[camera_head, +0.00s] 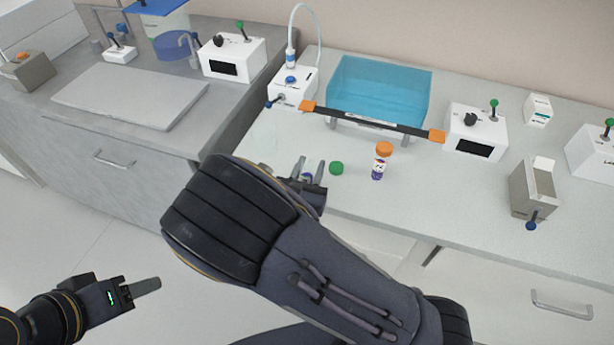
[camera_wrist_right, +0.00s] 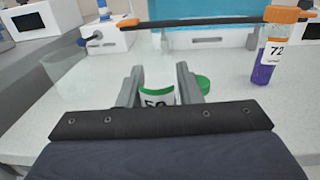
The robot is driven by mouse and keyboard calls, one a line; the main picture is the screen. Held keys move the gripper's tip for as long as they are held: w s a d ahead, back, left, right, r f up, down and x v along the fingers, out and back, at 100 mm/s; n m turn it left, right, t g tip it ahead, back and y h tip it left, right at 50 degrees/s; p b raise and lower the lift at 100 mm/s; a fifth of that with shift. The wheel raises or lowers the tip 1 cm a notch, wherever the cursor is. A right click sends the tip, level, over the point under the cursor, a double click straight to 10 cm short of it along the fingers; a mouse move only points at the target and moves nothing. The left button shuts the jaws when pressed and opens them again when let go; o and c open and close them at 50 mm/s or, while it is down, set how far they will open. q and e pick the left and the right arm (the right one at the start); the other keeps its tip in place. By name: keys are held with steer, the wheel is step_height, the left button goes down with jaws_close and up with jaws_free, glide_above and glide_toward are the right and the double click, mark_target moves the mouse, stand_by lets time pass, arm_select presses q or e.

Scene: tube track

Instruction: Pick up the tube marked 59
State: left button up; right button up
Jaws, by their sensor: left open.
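My left gripper (camera_head: 132,291) is empty at the lower left, over the floor and away from the bench.
A green cap (camera_head: 336,168) lies on the bench just right of the right gripper. An orange-capped tube marked 72 (camera_wrist_right: 268,50) stands upright further right. Behind are a blue bath (camera_head: 378,88) and a dark bar with orange ends (camera_head: 372,121). White devices (camera_head: 475,132) stand around.

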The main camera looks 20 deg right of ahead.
steer(key=c, duration=0.5)
